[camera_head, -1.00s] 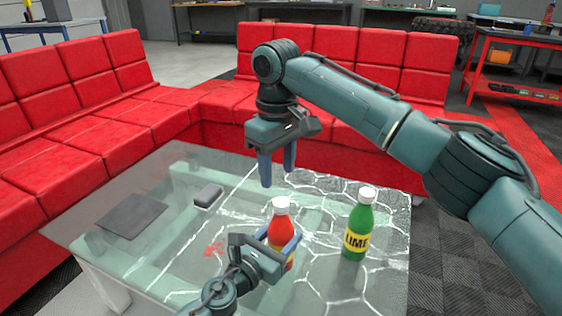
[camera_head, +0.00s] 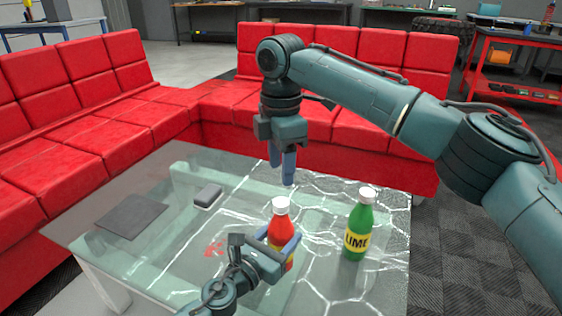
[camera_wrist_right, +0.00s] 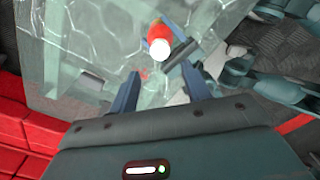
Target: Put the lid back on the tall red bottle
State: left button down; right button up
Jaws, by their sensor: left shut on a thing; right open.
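The tall red bottle (camera_head: 280,226) stands upright on the glass table, with a white lid (camera_head: 281,203) on its top. My left gripper (camera_head: 285,247) is shut around the bottle's body and hides part of its lower half. My right gripper (camera_head: 284,178) is above the bottle, pointing down, open and empty. In the right wrist view, the red bottle (camera_wrist_right: 158,31) and its white lid (camera_wrist_right: 160,50) show beyond the spread fingers of my right gripper (camera_wrist_right: 158,80). I cannot tell whether the lid is fully seated.
A green bottle (camera_head: 358,228) with a white cap and LIME label stands right of the red one. A small dark box (camera_head: 208,196) and a flat dark panel (camera_head: 131,218) lie left on the glass table (camera_head: 170,260). Red sofas (camera_head: 100,140) border the table behind and left.

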aim_at(281, 202)
jog(key=shift+f, duration=0.1)
jog(key=shift+f, duration=3.9)
jog(key=shift+c, duration=0.2)
jog(key=c, duration=1)
jog(key=m, duration=0.9)
jog(key=shift+m, duration=0.3)
jog(key=m, duration=0.2)
jog(key=shift+m, duration=0.4)
jog(key=o, duration=1.2)
jog(key=shift+c, duration=0.2)
